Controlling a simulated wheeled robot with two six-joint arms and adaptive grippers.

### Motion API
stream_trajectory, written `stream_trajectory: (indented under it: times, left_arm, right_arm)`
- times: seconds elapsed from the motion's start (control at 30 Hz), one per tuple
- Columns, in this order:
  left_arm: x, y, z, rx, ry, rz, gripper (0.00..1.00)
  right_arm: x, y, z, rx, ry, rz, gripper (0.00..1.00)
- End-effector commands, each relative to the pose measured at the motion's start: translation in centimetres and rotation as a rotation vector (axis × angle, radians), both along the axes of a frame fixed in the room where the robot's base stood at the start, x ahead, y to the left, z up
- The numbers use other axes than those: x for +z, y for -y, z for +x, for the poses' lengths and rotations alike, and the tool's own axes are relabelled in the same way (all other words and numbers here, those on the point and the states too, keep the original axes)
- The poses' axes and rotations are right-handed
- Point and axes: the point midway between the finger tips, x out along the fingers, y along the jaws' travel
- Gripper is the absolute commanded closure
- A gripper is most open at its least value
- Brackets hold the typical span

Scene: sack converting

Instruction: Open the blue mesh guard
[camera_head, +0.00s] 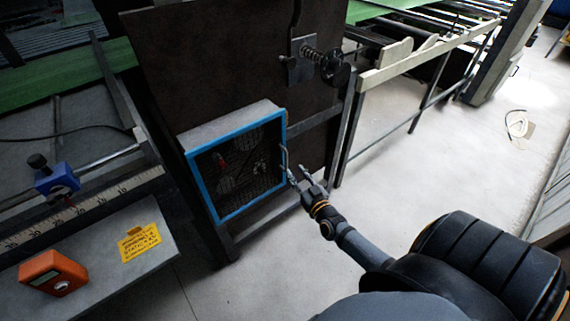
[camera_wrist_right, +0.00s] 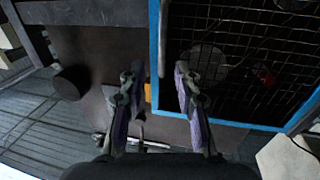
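The blue mesh guard (camera_head: 219,214) is a blue-framed panel with dark wire mesh on the front of a grey box. It looks shut, with its frame flush against the box. A small metal handle (camera_head: 285,158) stands on its right side. My right gripper (camera_head: 295,178) is just beside the handle's lower end; I cannot tell whether it touches. In the right wrist view my right gripper (camera_wrist_right: 158,78) has its two fingers apart, with the guard's blue frame edge (camera_wrist_right: 154,45) behind the gap. Nothing is clearly held. My left gripper is not in view.
A dark panel with a spring-loaded knob (camera_head: 334,70) rises behind the box. At left are a table with an orange device (camera_head: 53,273), a yellow label (camera_head: 139,243) and a blue clamp (camera_head: 57,182) on a scale. Floor right of the guard is clear.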

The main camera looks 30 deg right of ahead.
Motion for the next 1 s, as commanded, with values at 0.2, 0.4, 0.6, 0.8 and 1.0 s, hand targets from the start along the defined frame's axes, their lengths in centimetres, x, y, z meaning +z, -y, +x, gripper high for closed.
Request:
stream_trajectory:
  times: [0.2,0.4,0.6,0.8,1.0]
  left_arm:
    - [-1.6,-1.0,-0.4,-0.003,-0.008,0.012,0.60]
    - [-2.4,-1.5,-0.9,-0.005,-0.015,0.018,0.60]
    - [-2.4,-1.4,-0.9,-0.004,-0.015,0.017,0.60]
    - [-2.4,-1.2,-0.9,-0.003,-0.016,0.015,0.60]
    - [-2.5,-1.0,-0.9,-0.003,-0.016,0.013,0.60]
  right_arm:
    - [-0.3,0.5,4.8,-0.001,0.002,0.002,0.68]
    - [-0.3,0.9,7.5,0.000,0.000,0.000,0.68]
    - [-0.1,0.9,8.1,0.000,-0.003,0.001,0.68]
    - [-0.1,0.9,8.1,0.000,-0.002,0.001,0.74]
    - [-0.1,0.9,8.1,0.000,-0.002,0.001,1.00]
